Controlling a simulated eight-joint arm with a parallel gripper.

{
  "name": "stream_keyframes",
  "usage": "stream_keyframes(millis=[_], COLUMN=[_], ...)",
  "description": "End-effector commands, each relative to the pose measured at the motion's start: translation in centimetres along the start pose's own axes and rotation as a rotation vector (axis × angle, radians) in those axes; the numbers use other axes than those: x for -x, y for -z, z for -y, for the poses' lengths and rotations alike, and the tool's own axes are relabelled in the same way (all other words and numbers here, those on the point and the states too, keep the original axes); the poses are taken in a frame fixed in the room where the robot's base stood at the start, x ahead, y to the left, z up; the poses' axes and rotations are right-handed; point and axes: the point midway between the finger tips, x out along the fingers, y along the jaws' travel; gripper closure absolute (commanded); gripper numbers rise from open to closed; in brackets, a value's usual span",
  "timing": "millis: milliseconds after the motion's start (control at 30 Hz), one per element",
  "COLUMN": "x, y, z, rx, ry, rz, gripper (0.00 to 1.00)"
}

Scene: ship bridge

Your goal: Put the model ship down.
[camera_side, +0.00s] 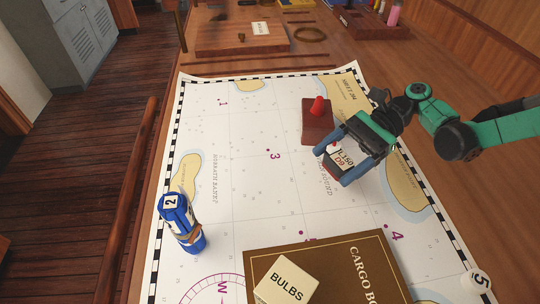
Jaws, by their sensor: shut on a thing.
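A dark red block with a bright red knob (317,106) sits on the chart just behind and left of my gripper.
A blue cylinder marked 2 (180,222) is at the chart's left edge. A brown cargo book (345,270) and a BULBS box (287,281) are in front. The chart's middle left is clear.

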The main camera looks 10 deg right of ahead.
Motion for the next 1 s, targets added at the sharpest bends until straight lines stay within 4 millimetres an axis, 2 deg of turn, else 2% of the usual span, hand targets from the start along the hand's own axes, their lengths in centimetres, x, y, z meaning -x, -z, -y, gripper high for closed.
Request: stream_keyframes(millis=[333,767,800,867,1000], x=[-1.4,-1.6,-1.6,-1.6,-1.6], y=[3.3,4.0,3.9,3.9,3.9], z=[0.0,0.0,0.0,0.0,0.0], rx=[0.0,0.0,0.0,0.0,0.0], ry=[0.0,0.0,0.0,0.0,0.0], rz=[0.0,0.0,0.0,0.0,0.0], gripper=[0.75,0.75,0.13,0.0,0.0])
